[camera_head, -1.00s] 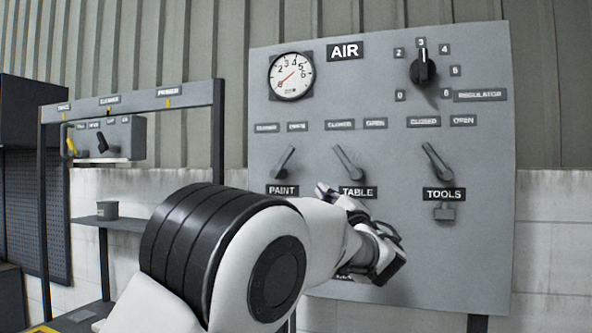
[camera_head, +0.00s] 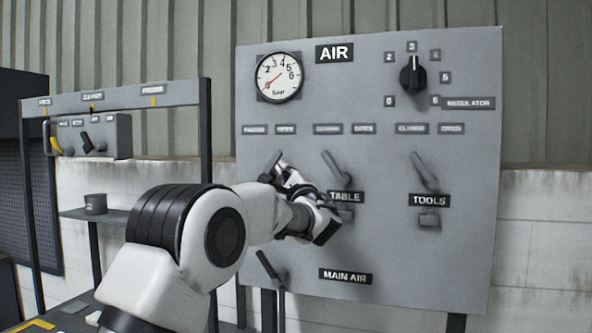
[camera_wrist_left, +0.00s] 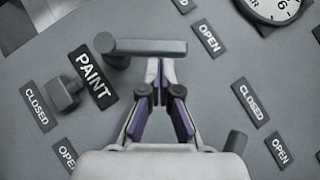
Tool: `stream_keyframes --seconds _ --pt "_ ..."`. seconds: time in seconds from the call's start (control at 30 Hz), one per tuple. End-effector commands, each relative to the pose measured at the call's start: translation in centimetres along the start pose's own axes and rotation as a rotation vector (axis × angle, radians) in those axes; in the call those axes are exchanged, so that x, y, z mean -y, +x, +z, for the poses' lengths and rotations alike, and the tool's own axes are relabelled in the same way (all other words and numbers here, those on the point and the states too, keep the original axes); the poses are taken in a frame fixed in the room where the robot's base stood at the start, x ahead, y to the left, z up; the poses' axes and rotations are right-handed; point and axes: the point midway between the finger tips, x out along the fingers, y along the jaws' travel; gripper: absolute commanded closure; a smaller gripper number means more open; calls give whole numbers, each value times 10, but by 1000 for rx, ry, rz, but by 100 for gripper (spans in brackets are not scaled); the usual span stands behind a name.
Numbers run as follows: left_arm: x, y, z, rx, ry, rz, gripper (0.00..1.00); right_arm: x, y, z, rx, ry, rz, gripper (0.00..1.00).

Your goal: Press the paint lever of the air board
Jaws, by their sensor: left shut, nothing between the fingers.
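The grey air board (camera_head: 400,250) stands upright, with a paint lever (camera_head: 273,161) at its left. In the head view my left gripper (camera_head: 283,172) is in front of this lever and hides its lower part and the PAINT label. The left wrist view shows the paint lever (camera_wrist_left: 148,47) lying across the picture, with its pivot beside the PAINT label (camera_wrist_left: 92,75). My left gripper (camera_wrist_left: 161,66) is shut and empty, its fingertips right beside the handle. I cannot tell whether they touch it. My right gripper is not in view.
The table lever (camera_head: 335,168) and tools lever (camera_head: 424,171) are to the right. A main air lever (camera_head: 268,266) sits low on the board. Above are a gauge (camera_head: 278,77) and a regulator knob (camera_head: 412,74). A frame with a small control box (camera_head: 110,136) stands left.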

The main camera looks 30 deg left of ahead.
Motion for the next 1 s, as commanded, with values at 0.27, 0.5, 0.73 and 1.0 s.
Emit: stream_keyframes --seconds 0.27,0.5,0.73,1.0 --pt "-1 2 2 0 0 0 100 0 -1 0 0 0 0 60" --pt "0 2 2 0 -9 8 100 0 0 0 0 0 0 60" --pt "2 4 4 0 -47 45 100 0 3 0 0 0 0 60" --pt "3 6 6 1 -74 71 100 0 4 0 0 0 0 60"
